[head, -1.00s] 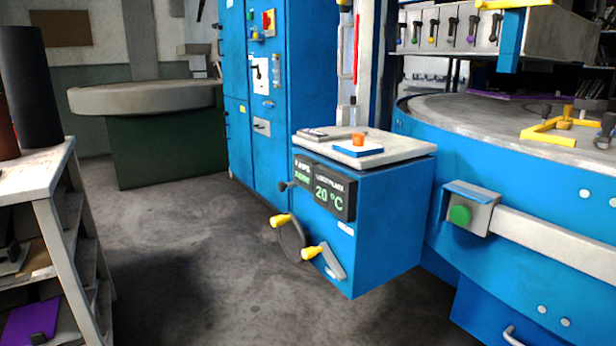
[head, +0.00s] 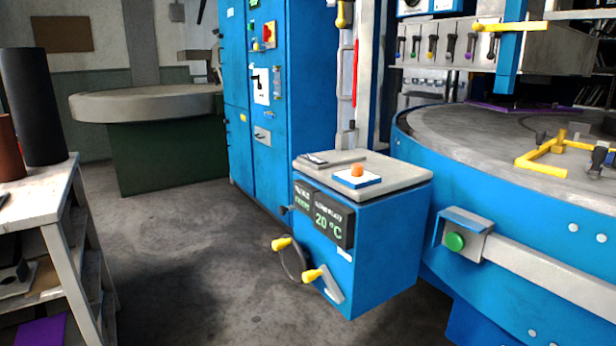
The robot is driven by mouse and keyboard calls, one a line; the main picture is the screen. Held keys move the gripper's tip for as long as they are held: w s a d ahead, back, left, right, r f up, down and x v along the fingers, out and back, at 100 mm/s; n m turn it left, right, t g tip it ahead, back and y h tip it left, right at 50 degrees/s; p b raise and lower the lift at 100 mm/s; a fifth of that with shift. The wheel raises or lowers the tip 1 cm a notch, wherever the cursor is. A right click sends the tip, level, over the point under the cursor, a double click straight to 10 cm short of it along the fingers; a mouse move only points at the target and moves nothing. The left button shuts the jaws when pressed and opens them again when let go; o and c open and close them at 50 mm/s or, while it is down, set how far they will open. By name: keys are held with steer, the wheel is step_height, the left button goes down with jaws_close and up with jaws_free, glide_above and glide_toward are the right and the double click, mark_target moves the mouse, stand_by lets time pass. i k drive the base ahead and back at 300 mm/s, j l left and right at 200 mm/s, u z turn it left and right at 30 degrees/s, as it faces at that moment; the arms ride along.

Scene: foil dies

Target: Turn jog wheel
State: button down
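A dark round hand wheel (head: 292,262) with a yellow knob (head: 281,244) is on the left face of a blue control box (head: 375,250), low down. I take it to be the jog wheel. A grey lever (head: 332,288) with a yellow grip (head: 313,275) sits to its right, on the same face. A display (head: 334,221) above them reads 20 °C. My gripper is not in view.
A large blue round machine (head: 500,215) with a grey top stands at the right, with a green button (head: 455,241) on its side. A blue cabinet (head: 285,110) stands behind the box. A shelf unit (head: 45,205) is at the left edge. Grey floor (head: 185,270) between is clear.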

mark_target(294, 259)
steer(key=i+l+u, duration=0.2)
steer(key=u, duration=0.15)
steer(key=i+l+u, duration=0.5)
steer(key=l+u, duration=0.25)
steer(key=j+z, duration=0.1)
steer(key=z, duration=3.85)
steer(key=u, duration=3.25)
